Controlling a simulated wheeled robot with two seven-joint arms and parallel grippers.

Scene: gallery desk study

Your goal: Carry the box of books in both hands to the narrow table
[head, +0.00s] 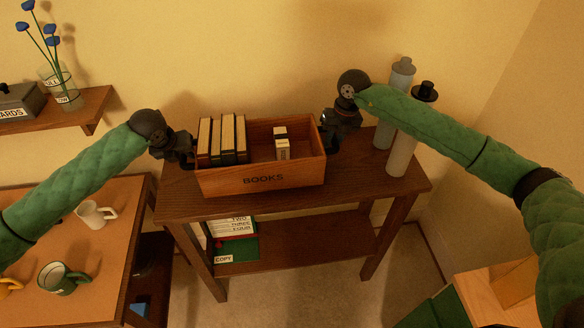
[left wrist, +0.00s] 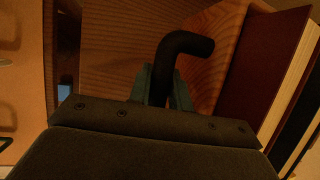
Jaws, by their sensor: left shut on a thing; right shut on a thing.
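The box of books (head: 290,172) is a wooden open box marked BOOKS. It is at the top of the narrow table (head: 375,185), over its left and middle part; I cannot tell whether its base fully rests there. Several upright books (head: 222,140) fill its left part, and a small white box (head: 281,143) stands right of them. My left gripper (head: 188,152) is shut on the dark handle at the box's left end; the handle (left wrist: 180,50) shows between the fingers in the left wrist view. My right gripper (head: 325,128) is shut at the right end, its handle mostly hidden.
Two bottles, a grey one (head: 385,128) and a pale one with a black top (head: 402,150), stand right of the box. The lower shelf holds books (head: 235,228). A desk with mugs (head: 95,213) is at left. A wall shelf (head: 85,108) holds a flower vase.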

